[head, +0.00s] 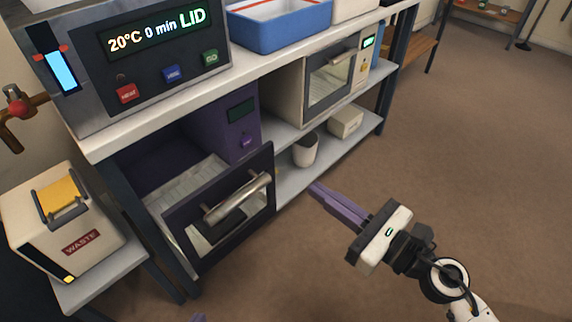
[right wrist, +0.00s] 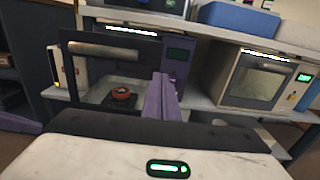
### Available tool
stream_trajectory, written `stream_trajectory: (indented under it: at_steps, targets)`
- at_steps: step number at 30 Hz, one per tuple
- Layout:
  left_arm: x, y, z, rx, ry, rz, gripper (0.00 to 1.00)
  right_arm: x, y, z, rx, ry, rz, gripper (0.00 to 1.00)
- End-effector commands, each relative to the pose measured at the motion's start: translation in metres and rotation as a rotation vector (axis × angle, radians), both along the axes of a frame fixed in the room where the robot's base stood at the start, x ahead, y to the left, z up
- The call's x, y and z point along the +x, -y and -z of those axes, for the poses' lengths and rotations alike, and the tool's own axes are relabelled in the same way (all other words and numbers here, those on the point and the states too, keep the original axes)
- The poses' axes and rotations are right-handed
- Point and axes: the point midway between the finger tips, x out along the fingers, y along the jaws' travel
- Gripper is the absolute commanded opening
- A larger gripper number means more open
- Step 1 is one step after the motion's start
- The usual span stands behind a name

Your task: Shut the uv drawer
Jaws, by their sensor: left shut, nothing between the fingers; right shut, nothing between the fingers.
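The uv drawer is pulled out of its dark purple housing (head: 238,118) under the bench. Its dark front (head: 262,205) has a window and a silver bar handle (head: 237,198). The front also shows in the right wrist view (right wrist: 140,50); a small red round thing (right wrist: 122,93) on a dark plate shows through the window. My right gripper (head: 317,188) is shut and empty, to the right of the drawer front and apart from it in the head view. Only a purple tip of my left gripper (head: 200,318) shows at the bottom edge; it is shut, the rest out of frame.
A white waste bin (head: 65,225) stands on a low shelf left of the drawer. A microwave-like oven (head: 328,78), a beaker-like cup (head: 305,150) and a pale box (head: 345,121) sit to the right. The brown floor at right is clear.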

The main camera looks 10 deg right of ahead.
Motion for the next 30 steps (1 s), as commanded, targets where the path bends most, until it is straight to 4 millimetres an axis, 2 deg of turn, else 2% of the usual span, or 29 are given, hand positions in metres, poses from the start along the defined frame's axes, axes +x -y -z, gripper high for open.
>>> stream_trajectory:
  at_steps: [1, 6, 13, 18, 30]
  targets:
    - [0.001, -0.001, -0.006, 0.003, 0.002, 0.0, 0.0, 0.011, -0.008, -0.006, 0.002, 0.005, -0.001, 0.0]
    - [0.003, -0.002, -0.01, 0.013, 0.004, 0.004, 0.0, 0.041, -0.029, -0.004, 0.006, 0.002, 0.001, 0.0]
    - [0.004, -0.003, -0.01, 0.02, 0.0, 0.007, 0.0, 0.07, -0.051, -0.001, 0.005, -0.001, 0.001, 0.0]
    - [0.004, -0.003, -0.006, 0.023, -0.005, 0.007, 0.0, 0.079, -0.058, 0.0, 0.005, -0.003, 0.001, 0.0]
    - [0.004, -0.003, -0.007, 0.023, -0.005, 0.006, 0.0, 0.081, -0.058, 0.0, 0.005, -0.002, 0.003, 0.0]
